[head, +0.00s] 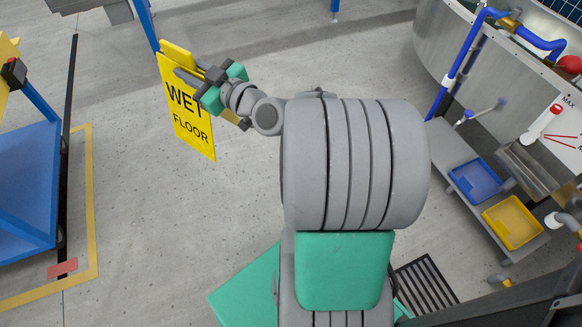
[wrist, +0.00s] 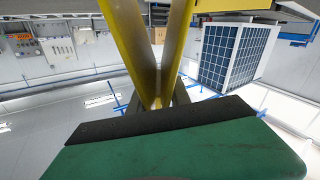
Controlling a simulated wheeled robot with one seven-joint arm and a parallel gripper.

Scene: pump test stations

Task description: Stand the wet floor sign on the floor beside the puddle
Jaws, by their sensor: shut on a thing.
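The yellow wet floor sign (head: 187,108) hangs from my gripper (head: 197,80) in the upper left of the head view. It is upright with its "WET FLOOR" face showing. My gripper is shut on its upper part. In the wrist view the two yellow panels of the sign (wrist: 158,50) spread apart in a V and meet at the fingers of my gripper (wrist: 158,105). The sign's lower edge appears above the floor, but the gap is hard to judge. I see no clear puddle in either view.
A blue cart (head: 28,185) stands at the left, by yellow floor tape (head: 90,200). At the right is a test station with blue pipes (head: 455,70), a blue tray (head: 474,180) and a yellow tray (head: 512,222). A black floor grate (head: 428,285) lies lower right. Grey floor (head: 150,230) below the sign is clear.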

